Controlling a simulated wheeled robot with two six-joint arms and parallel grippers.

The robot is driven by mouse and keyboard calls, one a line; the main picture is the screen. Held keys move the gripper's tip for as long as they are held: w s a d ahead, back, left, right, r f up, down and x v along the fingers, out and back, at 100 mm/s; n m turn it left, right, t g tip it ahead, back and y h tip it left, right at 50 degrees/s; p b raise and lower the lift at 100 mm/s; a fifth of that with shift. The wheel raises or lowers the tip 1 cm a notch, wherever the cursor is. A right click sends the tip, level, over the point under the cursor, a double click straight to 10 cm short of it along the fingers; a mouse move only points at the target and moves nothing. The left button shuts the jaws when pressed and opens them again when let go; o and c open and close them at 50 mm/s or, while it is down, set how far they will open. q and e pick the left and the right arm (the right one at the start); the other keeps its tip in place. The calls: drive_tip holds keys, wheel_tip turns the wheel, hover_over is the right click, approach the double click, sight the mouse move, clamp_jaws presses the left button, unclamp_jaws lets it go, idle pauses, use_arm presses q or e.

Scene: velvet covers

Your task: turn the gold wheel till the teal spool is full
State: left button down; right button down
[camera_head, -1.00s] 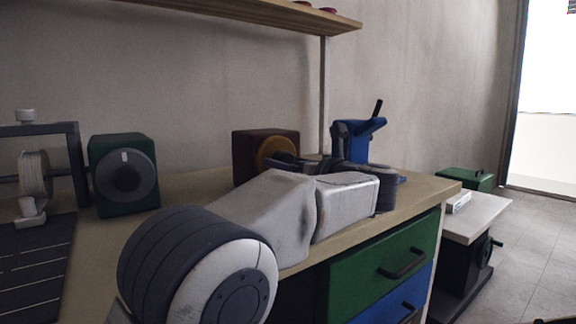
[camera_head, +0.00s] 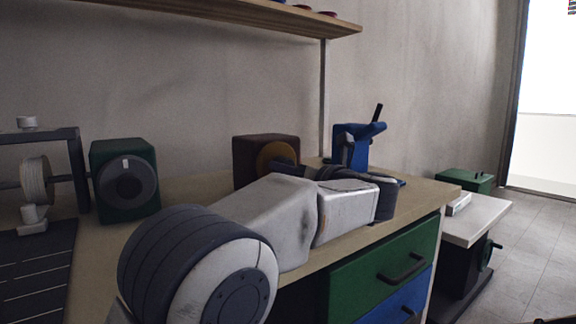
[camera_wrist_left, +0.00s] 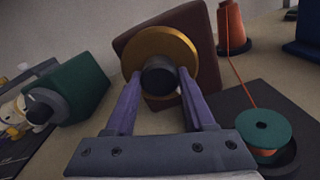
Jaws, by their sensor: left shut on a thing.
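The gold wheel (camera_wrist_left: 152,50) is on the front of a dark reddish-brown box (camera_wrist_left: 195,35) and has a dark round hub (camera_wrist_left: 159,78). My left gripper (camera_wrist_left: 158,88) is shut on this hub, one purple finger on each side. In the head view the gold wheel (camera_head: 277,153) is partly hidden by my left gripper (camera_head: 293,165). The teal spool (camera_wrist_left: 265,127) sits on a dark base at the right of the wrist view. An orange thread runs to it from an orange cone (camera_wrist_left: 231,25). Its flange hides most of the winding; I cannot tell how full it is.
A green box with a dark dial (camera_head: 124,180) stands left of the brown box. A blue device (camera_head: 357,145) stands behind my left wrist. A frame with a white spool (camera_head: 36,180) is far left. A shelf (camera_head: 230,14) hangs above.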

use_arm(q)
drive_tip(key=m+p, duration=0.1)
drive_tip(key=m, duration=0.1)
drive_tip(key=m+p, duration=0.1)
drive_tip(key=shift+r+m+p, duration=0.2)
drive_tip(key=shift+m+p, duration=0.1)
drive_tip(key=shift+m, duration=0.1)
drive_tip(key=m+p, duration=0.2)
drive_tip(key=shift+s+r+m, duration=0.1)
drive_tip(key=shift+m, duration=0.2)
drive_tip(key=m+p, duration=0.8)
drive_tip(key=p, duration=0.1)
drive_tip(key=shift+r, duration=0.15)
drive_tip(key=m+p, duration=0.8)
drive_tip(key=p, duration=0.2)
drive_tip(key=shift+f+m+p, duration=0.25)
drive_tip(key=shift+m+p, duration=1.15)
drive_tip(key=shift+p, duration=0.3)
drive_tip(key=shift+c, duration=1.3)
unclamp_jaws()
